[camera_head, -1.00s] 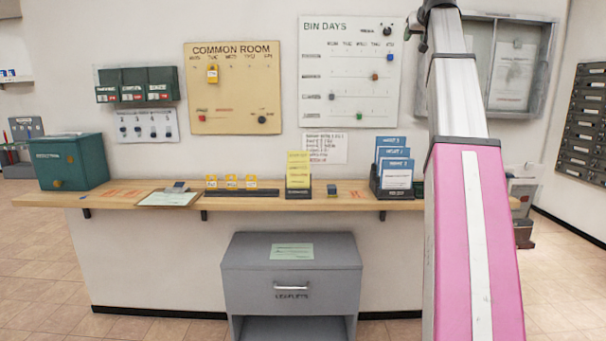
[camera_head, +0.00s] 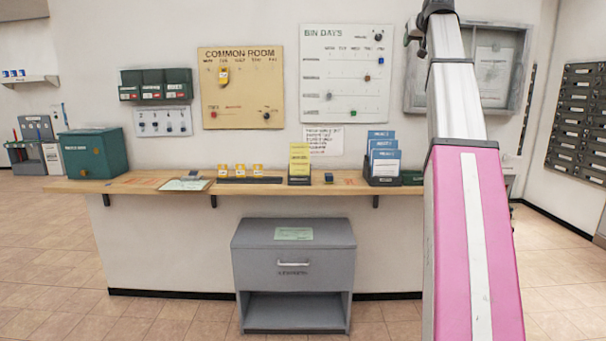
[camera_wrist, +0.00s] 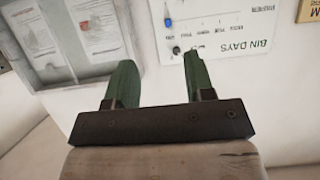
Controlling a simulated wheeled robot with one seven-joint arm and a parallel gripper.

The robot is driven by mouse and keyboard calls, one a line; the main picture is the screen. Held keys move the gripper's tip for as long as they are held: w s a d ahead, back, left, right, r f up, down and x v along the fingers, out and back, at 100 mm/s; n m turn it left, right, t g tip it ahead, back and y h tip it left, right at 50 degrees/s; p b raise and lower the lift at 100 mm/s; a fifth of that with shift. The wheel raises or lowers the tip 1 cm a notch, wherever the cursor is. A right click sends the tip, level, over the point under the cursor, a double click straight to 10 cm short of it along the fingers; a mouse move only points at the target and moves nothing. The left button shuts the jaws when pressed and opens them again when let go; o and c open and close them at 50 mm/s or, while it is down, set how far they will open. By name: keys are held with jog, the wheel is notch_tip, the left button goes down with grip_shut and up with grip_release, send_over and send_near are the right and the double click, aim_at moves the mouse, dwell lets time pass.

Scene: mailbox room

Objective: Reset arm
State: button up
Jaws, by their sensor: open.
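My gripper (camera_wrist: 160,88) shows in the wrist view with its two green fingers spread wide apart and nothing between them. Beyond the fingers are the white wall, the Bin Days board (camera_wrist: 228,45) at the right and a grey noticeboard (camera_wrist: 70,45) at the left. In the head view my arm rises along the right side, its pink and silver links in front of the counter. The gripper's fingers are not visible there.
A wooden counter (camera_head: 340,187) runs along the wall, with a green box (camera_head: 92,153), yellow leaflets (camera_head: 299,160) and blue leaflets (camera_head: 382,160) on it. A grey cabinet (camera_head: 294,262) stands below. Dark mailboxes (camera_head: 585,115) hang at the right. The tiled floor in front is clear.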

jog(key=a+f+g, duration=0.2)
jog(key=a+f, duration=0.1)
jog(key=f, duration=1.4)
jog(key=a+f+g, duration=0.2)
jog(key=a+f, duration=0.1)
jog(key=f, duration=1.4)
jog(key=a+f+g, duration=0.2)
jog(key=a+f, duration=0.1)
jog(key=f, duration=1.4)
jog(key=s+a+f+g, duration=0.25)
jog(key=s+f, duration=0.35)
jog(key=f, duration=0.5)
jog(key=s+a+f+g, duration=0.1)
jog(key=s+a+f, duration=0.35)
jog(key=f, duration=0.65)
jog(key=s+a+f+g, duration=0.3)
jog(key=s+f, duration=1.3)
jog(key=s, duration=0.1)
jog(key=shift+s+g, duration=0.2)
jog(key=shift+g, duration=0.15)
